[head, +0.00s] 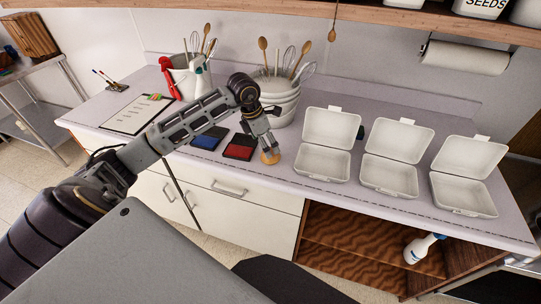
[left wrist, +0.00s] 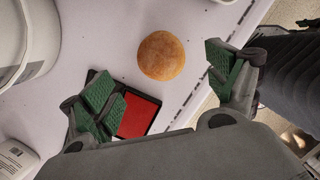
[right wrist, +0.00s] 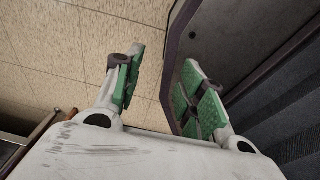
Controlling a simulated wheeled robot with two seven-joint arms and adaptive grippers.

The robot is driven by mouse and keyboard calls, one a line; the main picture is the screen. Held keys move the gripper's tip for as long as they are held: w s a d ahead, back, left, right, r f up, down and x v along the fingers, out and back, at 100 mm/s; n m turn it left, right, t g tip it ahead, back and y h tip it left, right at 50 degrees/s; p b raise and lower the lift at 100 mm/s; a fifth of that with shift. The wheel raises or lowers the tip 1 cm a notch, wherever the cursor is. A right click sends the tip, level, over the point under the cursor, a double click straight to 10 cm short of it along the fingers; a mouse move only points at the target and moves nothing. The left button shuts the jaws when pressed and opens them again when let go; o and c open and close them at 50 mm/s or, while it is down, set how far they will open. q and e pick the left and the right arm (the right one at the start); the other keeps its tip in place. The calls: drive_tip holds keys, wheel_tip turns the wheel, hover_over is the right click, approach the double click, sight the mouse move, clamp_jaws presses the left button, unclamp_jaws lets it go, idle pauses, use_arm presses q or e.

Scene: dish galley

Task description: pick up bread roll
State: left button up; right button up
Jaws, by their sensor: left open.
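The bread roll (head: 270,156) is round and golden brown. It lies on the counter near the front edge, just right of a red pad in a dark case. In the left wrist view the roll (left wrist: 161,56) shows whole, ahead of the space between the fingers. My left gripper (head: 268,146) is above the roll and hides part of it in the head view. Its green-padded fingers (left wrist: 165,88) are open with nothing between them. My right gripper (right wrist: 160,92) shows only in its wrist view, open and empty, over the floor and beside my own base.
The red pad (head: 240,147) and a blue pad (head: 207,137) lie left of the roll. Stacked bowls with utensils (head: 283,103) stand behind. Open white boxes (head: 324,165) (head: 391,177) (head: 464,194) stand to the right. A clipboard (head: 137,115) lies at the left.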

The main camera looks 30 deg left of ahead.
use_arm(q)
drive_tip(key=shift+w+d+f, duration=0.15)
drive_tip(key=shift+f, duration=0.55)
drive_tip(key=shift+p+x, duration=0.4)
drive_tip(key=shift+x, duration=1.5)
drive_tip(key=shift+w+d+f, duration=0.1)
drive_tip(key=shift+w+f, duration=0.05)
drive_tip(key=shift+f, duration=0.5)
use_arm(e)
drive_tip(key=shift+s+a+r, duration=0.3)
drive_tip(key=shift+a, duration=0.35)
drive_tip(key=shift+s+a+r, duration=0.25)
drive_tip(key=shift+a+r, duration=0.05)
drive_tip(key=shift+a, duration=0.3)
drive_tip(key=shift+d, duration=0.2)
use_arm(q)
drive_tip(key=c, duration=0.7)
drive_tip(key=shift+c, duration=1.3)
use_arm(e)
drive_tip(key=shift+d, duration=0.65)
